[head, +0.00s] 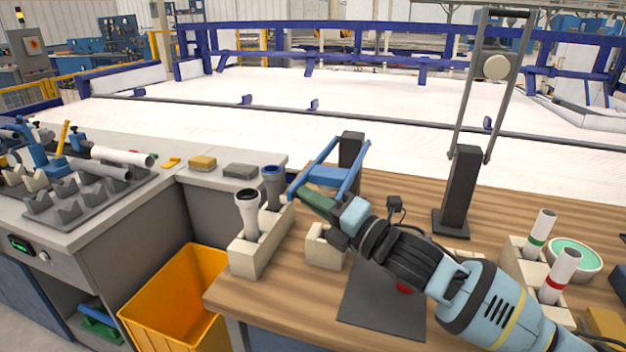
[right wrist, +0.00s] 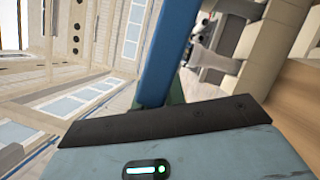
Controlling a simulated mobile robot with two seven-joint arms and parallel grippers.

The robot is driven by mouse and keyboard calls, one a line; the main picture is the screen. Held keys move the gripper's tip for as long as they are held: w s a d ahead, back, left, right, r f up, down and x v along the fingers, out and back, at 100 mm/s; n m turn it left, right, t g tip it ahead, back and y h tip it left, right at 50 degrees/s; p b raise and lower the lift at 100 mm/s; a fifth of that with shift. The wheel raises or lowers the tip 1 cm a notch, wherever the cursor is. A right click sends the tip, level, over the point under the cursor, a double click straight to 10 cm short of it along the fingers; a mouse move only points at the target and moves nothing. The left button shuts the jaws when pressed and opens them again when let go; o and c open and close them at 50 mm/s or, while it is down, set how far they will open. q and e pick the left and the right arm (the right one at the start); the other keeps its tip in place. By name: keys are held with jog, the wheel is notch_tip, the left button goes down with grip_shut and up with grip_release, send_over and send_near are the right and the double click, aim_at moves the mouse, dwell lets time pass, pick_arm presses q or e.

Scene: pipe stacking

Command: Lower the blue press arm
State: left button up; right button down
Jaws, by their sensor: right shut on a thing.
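The blue press arm (head: 326,177) is a frame of bars joined to a dark post (head: 350,150) near the table's back left edge. It slopes down from the post toward the front left. My right gripper (head: 315,202) is shut on the press arm's front end, its green fingers lying along the bar. In the right wrist view a blue bar of the press arm (right wrist: 165,50) runs down behind the gripper's dark edge, which hides the grasp. My left gripper is not in view.
A beige block (head: 253,258) holds a grey pipe with a dark collar (head: 247,213) and a blue-ringed pipe (head: 272,186), close left of the gripper. A taller grey press (head: 463,190) stands raised behind. Red- and green-banded pipes stand at right. A yellow bin (head: 180,290) is below left.

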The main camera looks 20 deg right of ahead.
jog(key=shift+w+d+f, duration=0.1)
jog(key=shift+d+f, duration=0.05)
jog(key=shift+f, duration=0.45)
jog(key=shift+w+d+f, duration=0.1)
jog(key=shift+d+f, duration=0.05)
jog(key=shift+f, duration=0.4)
jog(key=shift+r, duration=0.1)
jog(key=c, duration=1.5)
grip_release()
jog(key=shift+w, duration=0.15)
jog(key=shift+o, duration=0.2)
